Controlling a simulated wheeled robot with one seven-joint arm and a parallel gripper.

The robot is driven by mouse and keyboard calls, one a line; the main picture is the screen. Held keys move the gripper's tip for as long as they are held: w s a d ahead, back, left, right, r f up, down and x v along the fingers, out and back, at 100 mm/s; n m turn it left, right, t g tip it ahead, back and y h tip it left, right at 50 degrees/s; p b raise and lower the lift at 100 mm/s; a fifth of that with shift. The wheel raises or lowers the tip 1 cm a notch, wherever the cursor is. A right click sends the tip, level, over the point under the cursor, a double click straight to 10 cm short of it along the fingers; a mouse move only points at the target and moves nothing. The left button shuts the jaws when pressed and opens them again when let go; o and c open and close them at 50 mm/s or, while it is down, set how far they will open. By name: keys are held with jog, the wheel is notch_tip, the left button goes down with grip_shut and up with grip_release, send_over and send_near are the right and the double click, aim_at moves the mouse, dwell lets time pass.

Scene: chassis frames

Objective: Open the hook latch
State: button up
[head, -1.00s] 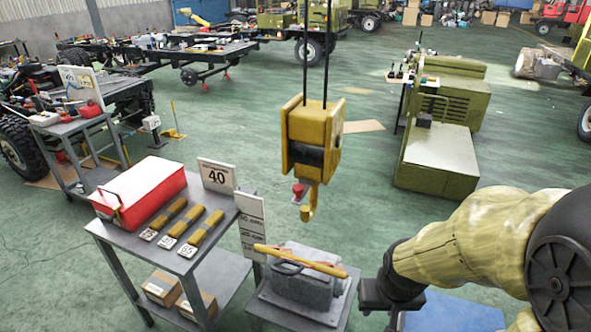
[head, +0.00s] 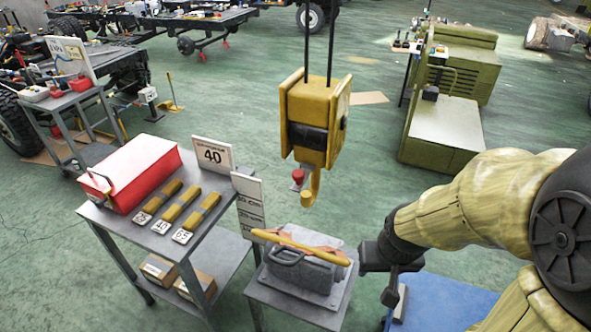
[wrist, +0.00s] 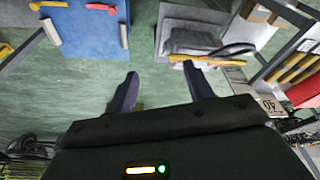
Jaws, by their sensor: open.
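A yellow hoist block (head: 313,115) hangs on two dark cables in the head view. Its yellow hook (head: 312,187) hangs below, with a red knob (head: 298,176) and a small grey metal piece at its left side. The latch is too small to make out clearly. My gripper (head: 388,290) is to the right of the hook and lower in the picture, apart from it. In the wrist view its dark fingers (wrist: 162,88) are spread apart with nothing held between them. The hook is not clearly visible there.
A grey housing (head: 305,272) with an orange-yellow sling (head: 300,246) stands on a low stand below the hook. A blue-topped table (head: 450,305) lies below my arm.

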jog(key=w+a+f+n+t+y+b, duration=0.1)
jog(key=w+a+f+n+t+b, duration=0.15)
jog(key=w+t+b, duration=0.6)
jog(key=w+a+r+n+t+y+b, duration=0.2)
jog(key=a+r+t+y+b, duration=0.3)
jog(key=a+b, duration=0.3)
jog(key=w+y+b, duration=0.1)
jog(key=b, duration=0.1)
jog(key=shift+w+a+r+y+b, duration=0.2)
jog(key=shift+a+y+b, duration=0.1)
jog(key=shift+a+b, duration=0.1)
jog(key=shift+w+n+p, duration=0.1)
jog(key=shift+n+p, duration=0.15)
jog(key=shift+p, duration=0.05)
